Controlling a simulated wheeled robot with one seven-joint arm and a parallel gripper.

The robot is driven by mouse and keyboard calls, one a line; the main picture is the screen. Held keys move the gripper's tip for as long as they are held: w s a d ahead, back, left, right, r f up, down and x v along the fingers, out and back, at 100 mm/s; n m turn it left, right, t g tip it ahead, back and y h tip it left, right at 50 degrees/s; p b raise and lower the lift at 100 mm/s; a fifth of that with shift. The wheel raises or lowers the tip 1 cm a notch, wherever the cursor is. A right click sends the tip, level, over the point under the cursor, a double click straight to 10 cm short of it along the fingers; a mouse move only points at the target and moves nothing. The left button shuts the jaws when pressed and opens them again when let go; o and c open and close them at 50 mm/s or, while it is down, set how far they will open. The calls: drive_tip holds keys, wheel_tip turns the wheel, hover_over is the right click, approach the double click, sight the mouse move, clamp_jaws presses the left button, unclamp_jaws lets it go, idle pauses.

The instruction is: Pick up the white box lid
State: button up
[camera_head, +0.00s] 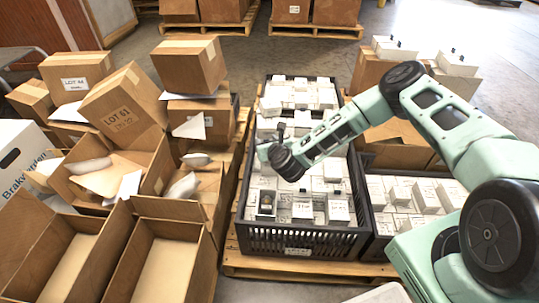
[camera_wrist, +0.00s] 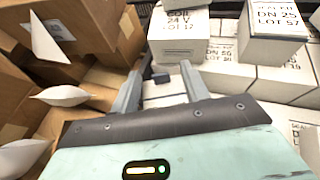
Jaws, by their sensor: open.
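My gripper (camera_head: 278,152) is over the left part of a black crate (camera_head: 305,240) packed with small white boxes. In the wrist view my gripper (camera_wrist: 162,82) has its fingers spread, with white box surfaces and a small dark part showing between and beyond them. Another white box (camera_wrist: 273,32), marked DN 25 LOT 57, stands to the right. I cannot tell any one white surface as a separate box lid. My gripper and arm hide part of the crate's contents.
Open cardboard boxes (camera_head: 165,265) and stacked cartons (camera_head: 125,105) crowd the left side, with white pouches (camera_wrist: 60,95) among them. A second crate of white boxes (camera_head: 405,195) is at right. The crate rests on a wooden pallet (camera_head: 245,262).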

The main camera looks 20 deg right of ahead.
drive_tip(key=shift+w, duration=0.25)
clamp_jaws()
